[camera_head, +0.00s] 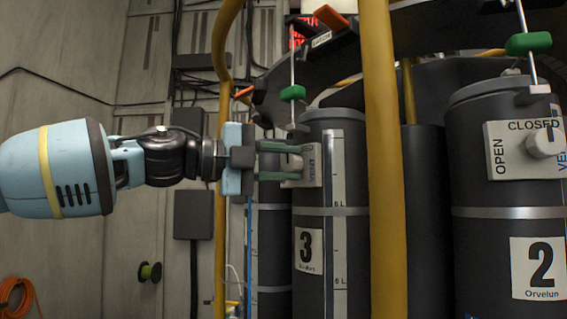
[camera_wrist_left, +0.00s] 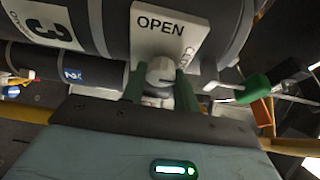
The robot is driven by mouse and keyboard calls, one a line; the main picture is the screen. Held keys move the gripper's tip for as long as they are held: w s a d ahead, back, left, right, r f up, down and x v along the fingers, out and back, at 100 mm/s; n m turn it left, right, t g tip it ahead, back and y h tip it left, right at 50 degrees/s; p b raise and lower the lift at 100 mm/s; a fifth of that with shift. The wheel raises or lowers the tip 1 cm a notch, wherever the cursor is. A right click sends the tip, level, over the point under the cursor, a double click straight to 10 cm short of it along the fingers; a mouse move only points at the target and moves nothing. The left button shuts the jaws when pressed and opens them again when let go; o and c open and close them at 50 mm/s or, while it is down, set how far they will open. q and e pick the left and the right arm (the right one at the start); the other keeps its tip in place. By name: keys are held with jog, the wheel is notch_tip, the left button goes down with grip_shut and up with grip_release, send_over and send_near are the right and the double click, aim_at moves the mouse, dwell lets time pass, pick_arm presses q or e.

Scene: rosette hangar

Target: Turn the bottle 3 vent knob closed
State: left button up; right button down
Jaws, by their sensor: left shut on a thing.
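Bottle 3 (camera_head: 313,269) is a dark upright cylinder with a white "3" label, at the middle of the head view. Its vent knob (camera_head: 296,163) is pale and sits on a white plate (camera_head: 315,172) on the bottle's upper part. My left gripper (camera_head: 283,162) comes in from the left, with its green fingers shut around the knob. In the left wrist view the knob (camera_wrist_left: 160,72) is between the two fingers, and the plate (camera_wrist_left: 168,24) reads "OPEN" with "CLOSED" partly hidden by a finger. The pointer's exact direction is hard to tell. My right gripper is not in view.
A yellow post (camera_head: 384,160) stands just right of bottle 3, and another yellow rail (camera_head: 222,60) is near my left wrist. Bottle 2 (camera_head: 478,262) with its own knob (camera_head: 540,145) is at the right. A green-handled valve (camera_head: 293,93) is above bottle 3.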

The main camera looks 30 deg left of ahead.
pick_arm(q)
jog(key=o, duration=1)
jog(key=v, duration=0.8)
jog(key=shift+w, duration=0.1)
